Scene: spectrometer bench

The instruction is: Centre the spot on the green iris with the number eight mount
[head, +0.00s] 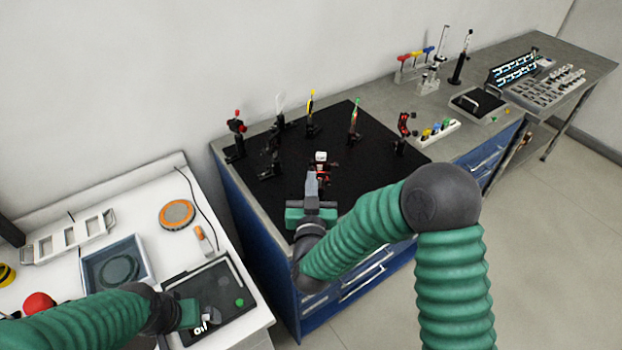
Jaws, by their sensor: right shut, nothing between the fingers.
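On the black breadboard (380,153), a slim post with a green top (356,108) stands towards the back right; it looks like the green iris. A small mount with a white top and red parts (320,158) stands near the middle; its number is too small to read. My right gripper (312,178) is shut and empty, just in front of this mount, its tips close to the red parts; I cannot tell whether they touch. My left gripper (208,320) is low over a dark panel (205,280) on the white bench; its jaw opening is unclear. A green dot (239,302) shows on that panel.
Other mounts stand on the breadboard: a red-topped one (237,128), a yellow-topped post (310,108) and a red curved one (404,125). The white bench holds a blue-grey tray (98,258) and an orange disc (177,213). The breadboard's right front is clear.

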